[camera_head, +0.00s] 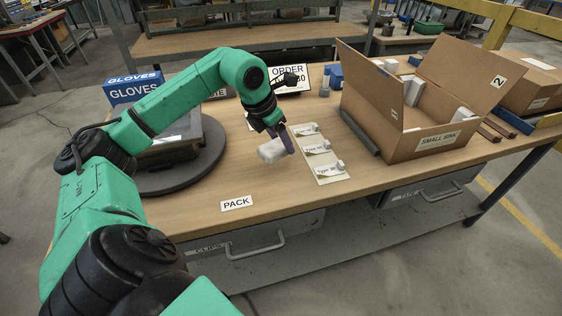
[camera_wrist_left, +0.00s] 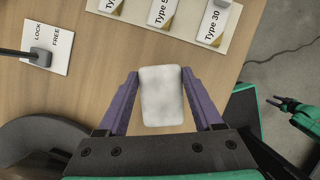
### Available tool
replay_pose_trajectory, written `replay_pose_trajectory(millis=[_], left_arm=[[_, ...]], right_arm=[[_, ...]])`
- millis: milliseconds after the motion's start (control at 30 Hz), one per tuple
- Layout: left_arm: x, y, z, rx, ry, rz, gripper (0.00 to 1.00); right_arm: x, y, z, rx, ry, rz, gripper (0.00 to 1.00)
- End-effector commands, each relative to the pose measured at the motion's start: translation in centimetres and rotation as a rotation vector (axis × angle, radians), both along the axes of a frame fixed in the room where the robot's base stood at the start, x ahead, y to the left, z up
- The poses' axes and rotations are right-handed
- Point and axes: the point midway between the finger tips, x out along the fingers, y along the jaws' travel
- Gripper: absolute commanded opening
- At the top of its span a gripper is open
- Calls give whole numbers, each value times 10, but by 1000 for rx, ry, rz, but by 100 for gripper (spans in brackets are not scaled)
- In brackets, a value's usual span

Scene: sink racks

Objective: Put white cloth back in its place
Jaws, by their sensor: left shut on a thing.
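The white cloth (camera_head: 270,151) is a small folded block, beside the card with labelled rows in the head view. My left gripper (camera_head: 283,141) is shut on it from above, with purple fingers. In the left wrist view the cloth (camera_wrist_left: 161,100) lies between the two fingers of my left gripper (camera_wrist_left: 160,76), its far end reaching past the tips. I cannot tell if its underside touches the table. In the left wrist view, a dark claw-like end on a green link, seemingly my right gripper (camera_wrist_left: 283,103), shows at the right edge, too small to read.
The labelled card (camera_head: 322,160) holds small white parts. A SMALL SINK carton (camera_head: 400,140) stands open at the right. A dark round turntable (camera_head: 180,178) and a GLOVES box (camera_head: 133,88) are at the left. A PACK label (camera_head: 237,203) lies near the front edge, with bare wood around it.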

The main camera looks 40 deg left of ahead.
Motion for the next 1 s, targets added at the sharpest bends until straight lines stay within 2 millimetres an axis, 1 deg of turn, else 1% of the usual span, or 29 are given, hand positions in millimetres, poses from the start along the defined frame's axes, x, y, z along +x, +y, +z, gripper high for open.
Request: replay_pose_trajectory(millis=[33, 133, 233, 300, 533, 600, 633, 667, 700, 1000], left_arm=[[0, 0, -11, 2, 3, 0, 15], [0, 0, -26, 1, 2, 0, 15], [-1, 0, -45, 1, 3, 0, 15], [0, 0, -53, 1, 1, -1, 15], [0, 0, -53, 0, -3, -1, 15], [0, 0, -56, 0, -3, -1, 15], [0, 0, -56, 1, -3, -1, 71], [0, 0, -55, 1, -3, -1, 83], [0, 0, -55, 0, -2, -1, 97], [0, 0, -54, 0, -2, -1, 97]], right_arm=[[6, 1, -3, 1, -10, 0, 50], [16, 2, -5, 3, -28, 0, 50], [19, 2, -7, 4, -32, 1, 50], [18, 2, -7, 4, -32, 0, 50], [16, 3, -7, 6, -27, 0, 50], [14, 4, -10, 7, -25, 0, 50], [14, 4, -10, 6, -24, 0, 50], [13, 4, -9, 6, -23, 0, 50], [13, 4, -9, 6, -22, 0, 50], [12, 4, -9, 5, -20, 0, 50]])
